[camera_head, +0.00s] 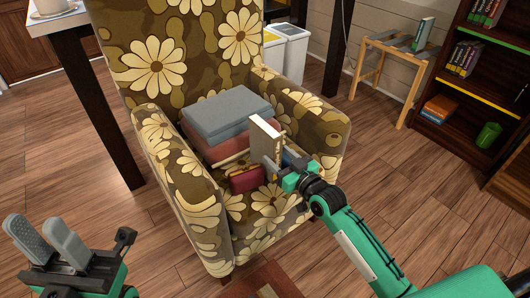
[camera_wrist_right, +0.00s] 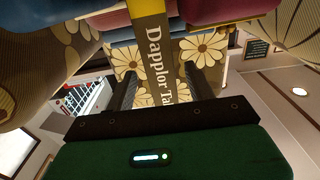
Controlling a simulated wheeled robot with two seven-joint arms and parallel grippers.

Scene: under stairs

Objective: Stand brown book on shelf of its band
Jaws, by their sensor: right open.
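The brown book (camera_head: 268,142) stands upright on the seat of the flowered armchair (camera_head: 185,215), its pale page edges showing. My right gripper (camera_head: 285,178) is at its lower part, with its fingers open. In the right wrist view the brown spine (camera_wrist_right: 158,55), lettered "Dapplor Ta", lies between the two fingers (camera_wrist_right: 158,90). A yellow patch shows at the spine's far end. The dark bookcase (camera_head: 447,75) at the right has a green-edged upper shelf (camera_head: 492,36) and a yellow-edged shelf (camera_head: 478,93) below. My left gripper (camera_head: 45,238) is empty, its fingers apart.
A grey and red stack (camera_head: 228,112) fills the back of the seat. A red purse-like item (camera_head: 244,180) lies left of my right gripper. Floor between chair and bookcase is clear.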

